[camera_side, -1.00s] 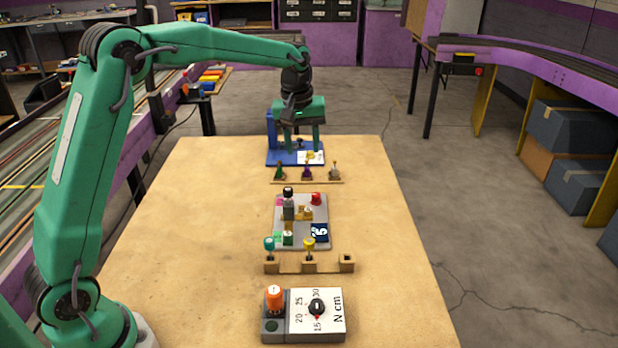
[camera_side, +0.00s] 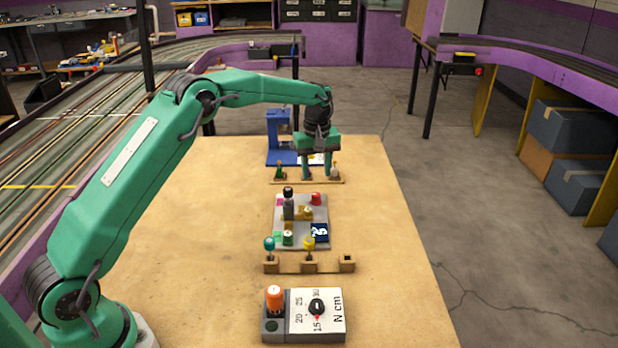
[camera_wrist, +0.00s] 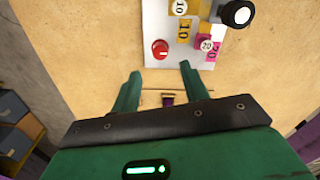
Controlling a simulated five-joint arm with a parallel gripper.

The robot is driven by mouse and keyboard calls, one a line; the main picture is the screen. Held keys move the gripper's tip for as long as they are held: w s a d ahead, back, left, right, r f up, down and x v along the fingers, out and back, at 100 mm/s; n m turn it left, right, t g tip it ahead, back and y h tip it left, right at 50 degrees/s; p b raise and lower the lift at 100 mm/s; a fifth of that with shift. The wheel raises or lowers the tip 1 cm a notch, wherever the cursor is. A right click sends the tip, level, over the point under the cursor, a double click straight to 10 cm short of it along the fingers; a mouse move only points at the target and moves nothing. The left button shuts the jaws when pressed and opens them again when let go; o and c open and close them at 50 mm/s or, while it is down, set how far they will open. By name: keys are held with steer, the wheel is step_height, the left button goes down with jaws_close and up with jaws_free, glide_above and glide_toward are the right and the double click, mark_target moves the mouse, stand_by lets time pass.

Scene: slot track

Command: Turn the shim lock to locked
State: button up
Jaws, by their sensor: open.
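A round red knob (camera_side: 316,198) sits at the far right of a light grey plate (camera_side: 279,216). No label shows which part is the shim lock; the red knob may be it. In the wrist view the red knob (camera_wrist: 160,48) has a short white mark, and the plate (camera_wrist: 155,15) lies beyond my fingers. My gripper (camera_side: 317,176) points down over a thin wooden rack behind the plate, apart from the red knob. In the wrist view my gripper (camera_wrist: 160,72) is open, with nothing held. Its fingers partly hide the rack's small tools.
The wooden rack (camera_side: 275,182) holds small tools. A blue stand (camera_side: 280,125) is behind it. Coloured blocks and a black-topped post (camera_side: 288,205) crowd the plate. In front are a wooden holder (camera_side: 328,268) and a dial box (camera_side: 330,330). The table's left side is clear.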

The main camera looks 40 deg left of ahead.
mark_target(316, 194)
steer(key=shift+f, duration=3.8)
jaws_close()
